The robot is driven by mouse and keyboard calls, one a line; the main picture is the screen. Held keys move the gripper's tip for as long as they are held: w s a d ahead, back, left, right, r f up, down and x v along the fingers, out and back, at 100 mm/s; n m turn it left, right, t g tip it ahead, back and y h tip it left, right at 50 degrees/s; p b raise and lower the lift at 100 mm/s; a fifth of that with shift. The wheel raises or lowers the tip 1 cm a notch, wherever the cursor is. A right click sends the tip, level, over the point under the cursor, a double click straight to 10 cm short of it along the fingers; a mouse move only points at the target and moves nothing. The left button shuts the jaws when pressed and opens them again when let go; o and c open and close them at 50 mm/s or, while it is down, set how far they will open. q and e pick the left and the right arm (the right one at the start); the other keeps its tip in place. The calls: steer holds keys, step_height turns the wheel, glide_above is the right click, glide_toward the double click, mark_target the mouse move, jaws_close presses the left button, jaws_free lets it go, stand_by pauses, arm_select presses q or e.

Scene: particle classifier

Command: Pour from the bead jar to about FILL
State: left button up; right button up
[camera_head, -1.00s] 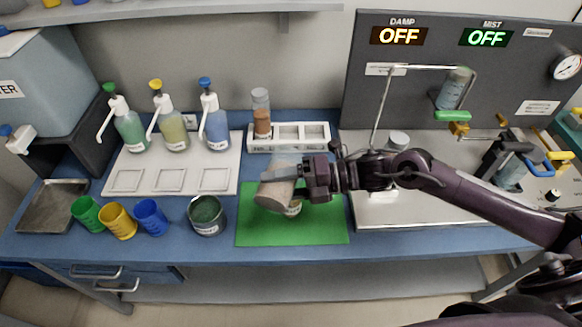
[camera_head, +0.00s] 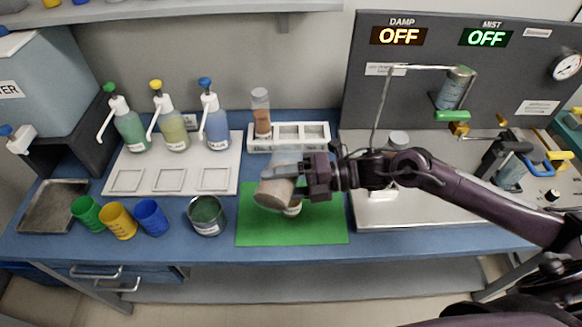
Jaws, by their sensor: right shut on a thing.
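My right gripper (camera_head: 292,178) is shut on a jar (camera_head: 272,191), which I take for the bead jar. The jar is greyish-beige and tilted, its lower end pointing left and down, over the green mat (camera_head: 262,232). A second container (camera_head: 293,209) stands on the mat just below and behind the jar and gripper; only its lower part with a pale label shows. The jar's mouth, any falling beads and the level in the container below are hidden or too small to tell. My left gripper is not in view.
A dark green-filled jar (camera_head: 207,215) stands left of the mat. Green (camera_head: 88,213), yellow (camera_head: 119,221) and blue (camera_head: 151,217) cups stand farther left. Behind are pump bottles (camera_head: 214,124) and a white rack (camera_head: 322,132) holding a brown-filled vial (camera_head: 262,114). A grey panel (camera_head: 465,90) stands right.

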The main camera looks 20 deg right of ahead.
steer(key=shift+w+d+r+m+y+p, duration=0.25)
steer(key=shift+r+m+y, duration=0.1)
steer(key=shift+r+m, duration=0.3)
steer(key=shift+w+d+r+m+y+p, duration=0.15)
steer(key=shift+w+r+m+y, duration=0.15)
steer(key=shift+r+m, duration=0.35)
stand_by(5.5)
